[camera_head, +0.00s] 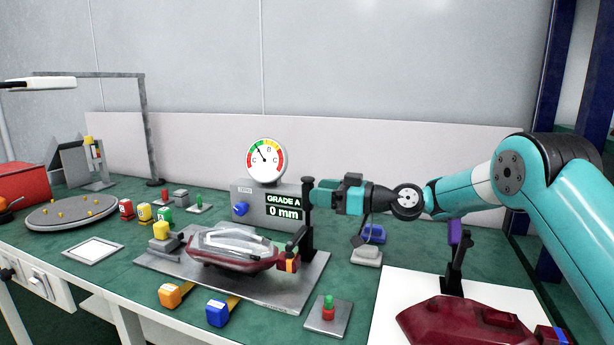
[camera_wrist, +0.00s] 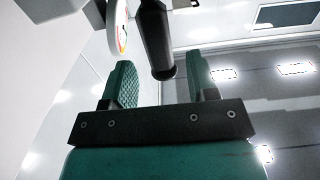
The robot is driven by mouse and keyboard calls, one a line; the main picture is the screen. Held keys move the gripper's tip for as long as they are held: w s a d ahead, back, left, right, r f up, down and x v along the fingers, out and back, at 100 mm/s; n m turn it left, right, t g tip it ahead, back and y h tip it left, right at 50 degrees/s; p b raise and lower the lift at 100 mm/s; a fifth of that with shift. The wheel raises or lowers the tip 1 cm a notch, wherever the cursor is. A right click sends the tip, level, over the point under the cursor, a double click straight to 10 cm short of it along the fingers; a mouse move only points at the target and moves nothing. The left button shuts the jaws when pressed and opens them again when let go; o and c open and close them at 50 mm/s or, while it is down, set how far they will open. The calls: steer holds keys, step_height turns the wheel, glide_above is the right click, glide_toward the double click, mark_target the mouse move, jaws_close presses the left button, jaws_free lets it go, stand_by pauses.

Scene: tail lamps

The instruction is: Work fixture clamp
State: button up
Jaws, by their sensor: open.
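The fixture clamp (camera_head: 307,236) is a black upright clamp at the right side of a grey metal plate (camera_head: 190,270). Its black handle stands upright. A red and clear tail lamp (camera_head: 232,262) lies on the plate, with the clamp's arm reaching to its right end. My gripper (camera_head: 321,197) comes in level from the right, with its fingers at the handle's upper part. In the wrist view the black handle (camera_wrist: 156,40) shows between the two open teal fingers (camera_wrist: 160,62), with gaps on both sides. I cannot tell whether a finger touches it.
A gauge (camera_head: 266,160) and grade display (camera_head: 284,206) stand right behind the clamp. Orange (camera_head: 174,295) and blue (camera_head: 218,312) blocks and a red-green button (camera_head: 328,308) are in front. A second clamp (camera_head: 454,255) with a purple handle stands at right by another red lamp (camera_head: 465,322).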

steer(key=shift+p+x, duration=0.6)
steer(key=shift+x, duration=1.3)
jaws_close()
